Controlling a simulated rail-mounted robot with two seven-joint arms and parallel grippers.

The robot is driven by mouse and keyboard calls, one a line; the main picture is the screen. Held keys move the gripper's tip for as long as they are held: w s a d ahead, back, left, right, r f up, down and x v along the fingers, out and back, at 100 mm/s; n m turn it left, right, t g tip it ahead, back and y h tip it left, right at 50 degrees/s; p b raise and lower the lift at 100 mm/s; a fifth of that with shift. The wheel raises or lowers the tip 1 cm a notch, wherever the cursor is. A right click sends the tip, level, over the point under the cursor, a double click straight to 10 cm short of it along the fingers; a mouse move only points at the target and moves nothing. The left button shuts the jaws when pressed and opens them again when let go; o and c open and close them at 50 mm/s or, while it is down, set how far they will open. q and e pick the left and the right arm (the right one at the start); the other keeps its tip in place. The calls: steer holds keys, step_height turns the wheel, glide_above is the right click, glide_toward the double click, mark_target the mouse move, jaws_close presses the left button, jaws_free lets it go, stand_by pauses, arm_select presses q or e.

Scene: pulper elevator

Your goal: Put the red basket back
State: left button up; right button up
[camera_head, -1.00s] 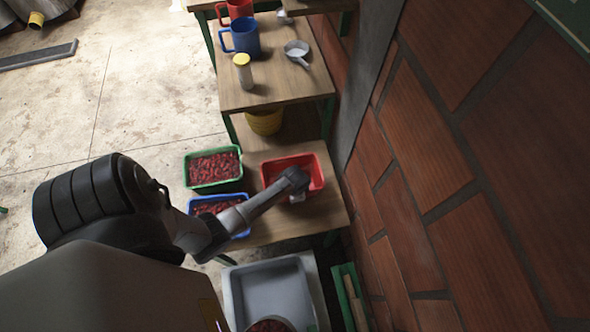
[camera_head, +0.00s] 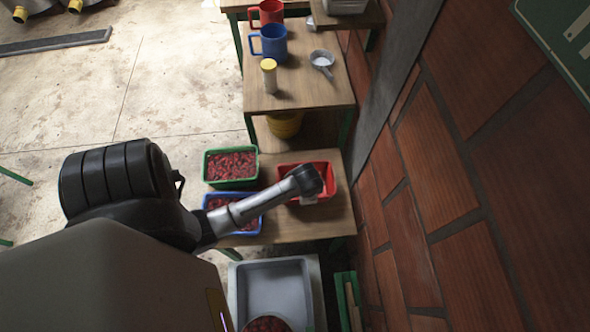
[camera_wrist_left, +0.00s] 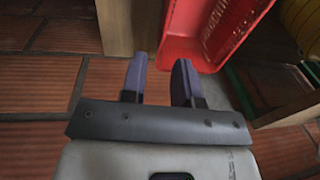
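The red basket (camera_head: 289,170) stands on the lower wooden shelf, against the brick wall side. My left arm reaches over it from the left and hides part of it; the fingers cannot be made out in the head view. In the left wrist view my left gripper (camera_wrist_left: 161,72) has its two dark fingers apart. The red basket (camera_wrist_left: 205,45) fills the top right there, with slots in its side. Its near-left edge shows between and beyond the fingertips; I cannot tell whether they touch it. My right gripper is not in view.
A green basket (camera_head: 231,165) and a blue basket (camera_head: 215,202), both holding red cherries, stand left of the red one. A yellow container (camera_head: 285,124) is behind. A grey tray (camera_head: 273,285) is in front. The brick wall (camera_head: 440,150) closes the right side.

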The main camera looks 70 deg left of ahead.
arm_select(q)
steer(key=s+d+r+n+t+h, duration=0.1)
steer(key=s+d+r+t, duration=0.1)
steer(key=s+d+r, duration=0.9)
step_height(320, 180, up, 3)
steer(key=shift+s+d+f+t, duration=0.2)
steer(key=shift+s+d+t, duration=0.1)
steer(key=shift+d, duration=0.05)
